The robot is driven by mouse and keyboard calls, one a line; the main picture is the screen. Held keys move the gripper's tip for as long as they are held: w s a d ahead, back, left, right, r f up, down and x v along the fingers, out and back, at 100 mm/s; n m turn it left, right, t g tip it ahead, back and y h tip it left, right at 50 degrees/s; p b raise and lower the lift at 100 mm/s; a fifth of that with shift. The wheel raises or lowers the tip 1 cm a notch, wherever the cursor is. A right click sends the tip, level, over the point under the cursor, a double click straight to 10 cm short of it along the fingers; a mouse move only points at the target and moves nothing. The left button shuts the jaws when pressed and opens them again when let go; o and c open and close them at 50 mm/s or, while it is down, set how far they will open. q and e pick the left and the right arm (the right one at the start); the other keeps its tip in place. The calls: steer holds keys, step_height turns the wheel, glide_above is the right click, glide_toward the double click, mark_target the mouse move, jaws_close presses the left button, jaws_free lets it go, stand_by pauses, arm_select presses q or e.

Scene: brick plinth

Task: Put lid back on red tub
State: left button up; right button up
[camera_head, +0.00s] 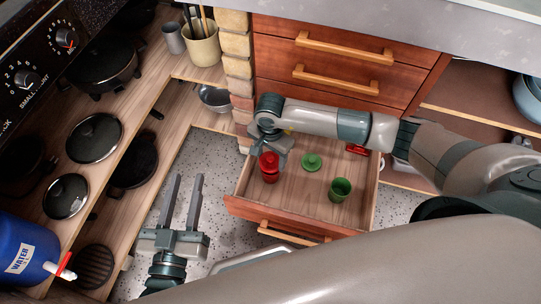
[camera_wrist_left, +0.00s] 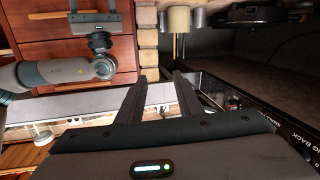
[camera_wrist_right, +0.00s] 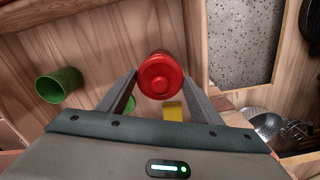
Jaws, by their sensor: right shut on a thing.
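The red tub (camera_head: 270,177) stands in the open drawer, near its left side. The red lid (camera_wrist_right: 160,75), with a round knob, is between the fingertips of my right gripper (camera_wrist_right: 161,78). In the head view the lid is at the top of the tub; I cannot tell whether it is fully seated or just above. My right gripper, shut on the lid, reaches down over the drawer and partly hides it. My left gripper (camera_head: 186,180) is open and empty above the speckled floor, left of the drawer.
The drawer also holds a green lid (camera_head: 311,162), an open green tub (camera_head: 340,189), a red item (camera_head: 356,149) partly hidden by my right arm, and a yellow block (camera_wrist_right: 172,111). A counter with pans (camera_head: 94,138) and a blue water container (camera_head: 28,250) is at left.

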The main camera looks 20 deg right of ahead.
steer(key=shift+f+b, duration=0.5)
steer(key=shift+f, duration=0.15)
arm_select(q)
step_height(320, 180, up, 6)
steer(key=s+t+h, duration=0.1)
steer(key=t, duration=0.2)
steer(key=shift+s+d+r+t+b, duration=0.25)
steer(key=shift+s+d+t+b, duration=0.1)
steer(key=shift+d+t, duration=0.05)
arm_select(e)
steer(key=shift+f, duration=0.45)
arm_select(q)
steer(key=shift+f+b, duration=0.55)
steer(key=shift+b, duration=0.05)
arm_select(e)
steer(key=shift+f, duration=0.15)
stand_by(1.4)
stand_by(0.3)
steer(key=o, duration=1.6)
arm_select(q)
steer(key=shift+r, duration=0.1)
arm_select(e)
steer(key=shift+w+a+r, duration=0.1)
steer(key=shift+r, duration=0.1)
